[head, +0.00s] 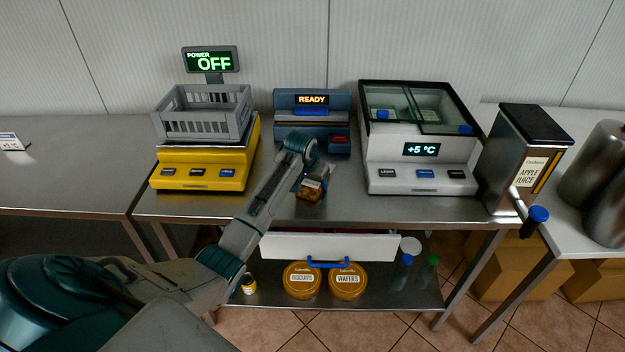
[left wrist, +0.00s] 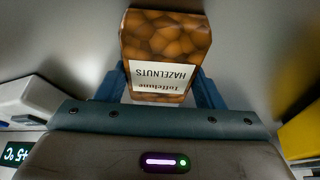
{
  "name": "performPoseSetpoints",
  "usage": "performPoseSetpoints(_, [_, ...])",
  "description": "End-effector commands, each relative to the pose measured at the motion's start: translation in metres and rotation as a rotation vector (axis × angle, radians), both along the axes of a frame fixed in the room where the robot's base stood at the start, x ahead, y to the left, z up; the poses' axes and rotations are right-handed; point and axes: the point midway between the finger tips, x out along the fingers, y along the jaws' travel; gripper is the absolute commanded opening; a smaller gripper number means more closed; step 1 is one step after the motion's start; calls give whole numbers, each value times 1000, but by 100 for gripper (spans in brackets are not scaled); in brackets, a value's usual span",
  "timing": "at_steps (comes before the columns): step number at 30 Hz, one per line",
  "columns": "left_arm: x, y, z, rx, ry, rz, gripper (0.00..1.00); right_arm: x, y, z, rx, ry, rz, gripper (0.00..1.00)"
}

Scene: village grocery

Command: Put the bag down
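A brown bag labelled HAZELNUTS (head: 311,189) is at the middle of the steel table (head: 350,207), in front of the READY machine. In the left wrist view the bag (left wrist: 165,40) is between the two blue fingers of my left gripper (left wrist: 163,88), with its label upside down. My left gripper (head: 314,179) is shut on the bag from above and partly hides it in the head view. I cannot tell whether the bag's bottom touches the tabletop. My right gripper is not in view.
A yellow scale (head: 205,168) with a grey crate (head: 204,122) stands left, the READY machine (head: 312,132) behind, and a white +5 °C cooler (head: 420,175) right. A juice dispenser (head: 520,160) stands farther right. A white drawer (head: 375,247) with a blue handle is below. Tabletop around the bag is clear.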

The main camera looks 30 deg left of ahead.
Motion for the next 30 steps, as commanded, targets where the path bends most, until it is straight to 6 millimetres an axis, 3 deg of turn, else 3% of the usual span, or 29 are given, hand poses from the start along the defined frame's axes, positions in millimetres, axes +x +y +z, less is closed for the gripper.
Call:
performPoseSetpoints(1, [0, 0, 0, 0, 1, 0, 69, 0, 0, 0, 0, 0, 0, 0])
performPoseSetpoints(3, [0, 0, 0, 0, 1, 0, 83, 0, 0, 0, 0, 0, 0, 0])
performPoseSetpoints(14, [-1, 0, 4, 0, 0, 0, 83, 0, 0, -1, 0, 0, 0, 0])
performPoseSetpoints(20, [-12, -2, 31, 1, -4, -2, 83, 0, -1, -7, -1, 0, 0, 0])
performPoseSetpoints(30, [-37, -6, 95, 1, -3, -1, 83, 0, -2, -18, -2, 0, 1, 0])
